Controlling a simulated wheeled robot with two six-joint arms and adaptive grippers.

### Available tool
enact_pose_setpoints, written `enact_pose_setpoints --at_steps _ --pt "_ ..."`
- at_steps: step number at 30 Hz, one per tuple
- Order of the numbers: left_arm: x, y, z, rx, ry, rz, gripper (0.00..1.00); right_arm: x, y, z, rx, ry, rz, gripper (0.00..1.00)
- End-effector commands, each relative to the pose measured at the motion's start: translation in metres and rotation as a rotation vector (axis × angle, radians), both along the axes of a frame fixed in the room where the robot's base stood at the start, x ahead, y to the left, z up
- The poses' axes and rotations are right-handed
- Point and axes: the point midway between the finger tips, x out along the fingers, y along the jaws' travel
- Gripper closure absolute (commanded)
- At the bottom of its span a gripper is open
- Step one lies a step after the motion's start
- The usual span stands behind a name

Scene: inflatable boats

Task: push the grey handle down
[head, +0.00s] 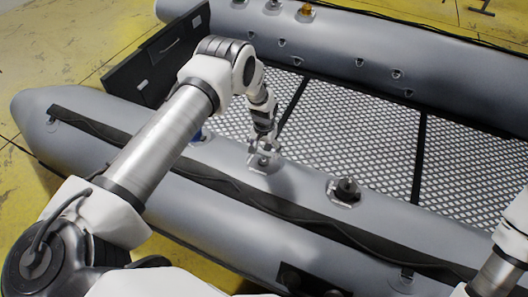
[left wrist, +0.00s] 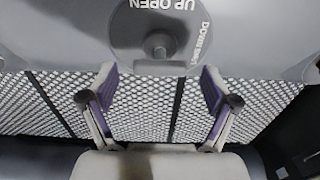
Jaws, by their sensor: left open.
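The grey handle (left wrist: 158,45) is a small knob at the centre of a round grey plate on the boat's near tube. The plate (left wrist: 125,28) carries the words "UP OPEN" and "DOWN", seen upside down in the left wrist view. In the head view the plate (head: 262,168) sits on top of the near tube, and my left gripper (head: 263,147) is right over it, partly hiding the handle. In the left wrist view my left gripper (left wrist: 158,88) is open with nothing between its fingers. The handle shows just beyond the fingertips; contact cannot be told.
A black fitting (head: 345,190) stands on the same tube to the right, and a blue one (head: 197,135) shows to the left behind my arm. An orange fitting (head: 306,9) is on the far tube. The patterned floor (head: 350,130) between the tubes is clear.

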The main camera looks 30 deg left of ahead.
Motion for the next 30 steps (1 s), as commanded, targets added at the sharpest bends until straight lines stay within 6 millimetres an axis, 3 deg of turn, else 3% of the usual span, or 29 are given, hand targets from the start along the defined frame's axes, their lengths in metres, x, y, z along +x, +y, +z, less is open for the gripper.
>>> enact_pose_setpoints --at_steps 6,12,16,30 --pt "0.001 0.0 0.057 -0.001 -0.003 0.0 0.12 0.0 0.0 0.0 0.0 0.0 0.0 0.12" --pt "0.0 0.0 0.096 -0.001 0.0 0.001 0.12 0.0 0.0 0.0 0.0 0.0 0.0 0.12" --pt "0.0 0.0 0.105 -0.001 0.001 0.001 0.12 0.0 0.0 0.0 0.0 0.0 0.0 0.12" --pt "-0.001 0.0 0.105 0.0 0.003 0.0 0.12 0.0 0.0 0.002 0.0 0.0 0.0 0.12"
